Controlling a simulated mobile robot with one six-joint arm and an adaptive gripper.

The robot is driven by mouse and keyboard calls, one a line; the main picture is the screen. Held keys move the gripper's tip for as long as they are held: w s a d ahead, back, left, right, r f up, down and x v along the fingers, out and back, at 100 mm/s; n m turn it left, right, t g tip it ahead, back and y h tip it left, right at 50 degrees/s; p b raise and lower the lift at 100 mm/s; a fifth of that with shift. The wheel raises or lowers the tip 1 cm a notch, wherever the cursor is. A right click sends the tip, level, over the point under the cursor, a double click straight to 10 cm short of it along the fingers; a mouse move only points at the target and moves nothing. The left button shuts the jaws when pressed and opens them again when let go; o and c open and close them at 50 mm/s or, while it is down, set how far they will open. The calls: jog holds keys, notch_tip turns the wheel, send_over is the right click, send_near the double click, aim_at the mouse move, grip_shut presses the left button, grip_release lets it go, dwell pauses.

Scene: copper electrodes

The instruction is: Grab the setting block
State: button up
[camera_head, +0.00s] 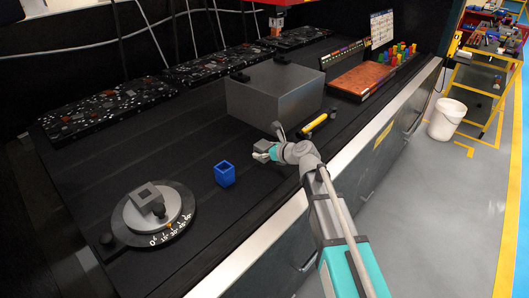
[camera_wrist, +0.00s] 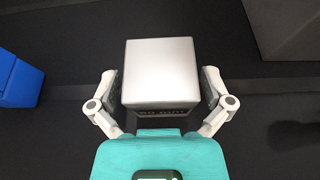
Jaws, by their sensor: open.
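The setting block, a silver-grey block with a smooth flat top and dark lettering on its near face, stands between my fingers in the wrist view (camera_wrist: 160,68). My gripper (camera_wrist: 160,88) is open around it, with one finger on the left and one on the right. A narrow gap shows on each side, so the fingers look apart from the block. In the head view my gripper (camera_head: 268,146) is low over the dark bench, and the block is hard to tell apart from the fingers there.
A blue open-topped cube (camera_head: 225,173) stands left of my gripper; it also shows in the wrist view (camera_wrist: 18,78). A large grey box (camera_head: 275,97) is behind, with a yellow cylinder (camera_head: 314,124) beside it. A round dial (camera_head: 154,213) sits front left. Bare bench lies between.

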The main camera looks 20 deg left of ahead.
aim_at(263, 144)
jog(key=c, duration=1.2)
jog(key=shift+c, duration=0.3)
jog(key=shift+r, duration=0.15)
notch_tip(263, 144, up, 3)
jog(key=p, duration=0.3)
jog(key=shift+r+p, duration=0.15)
jog(key=shift+p, duration=0.2)
jog(key=s+d+r+p, duration=0.1)
jog(key=s+r+p, duration=0.8)
jog(key=s, duration=0.5)
jog(key=shift+r, duration=0.2)
